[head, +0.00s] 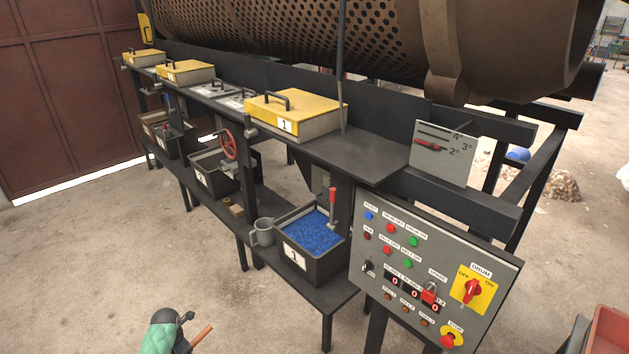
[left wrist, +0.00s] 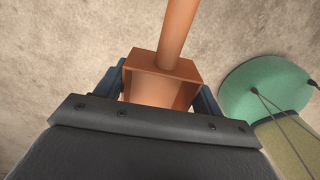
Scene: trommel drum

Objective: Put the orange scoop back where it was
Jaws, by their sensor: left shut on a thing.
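The orange scoop (left wrist: 165,80) is in the jaws of my left gripper (left wrist: 160,92) in the left wrist view. The blue fingers sit on either side of its box-like part, and its round handle runs up out of the frame. Bare concrete floor lies behind it. In the head view an orange rod, part of the scoop (head: 203,334), shows at the bottom edge beside my left arm, low in front of the bench. The rest of the scoop is hidden or out of frame there. My right gripper is not in view.
A black bench (head: 375,155) carries yellow-lidded boxes (head: 300,108) below a perforated drum (head: 330,40). A bin of blue granules (head: 310,235) and a grey jug (head: 262,233) stand on its lower shelf. A control panel (head: 430,270) stands right. The foreground floor is mostly clear.

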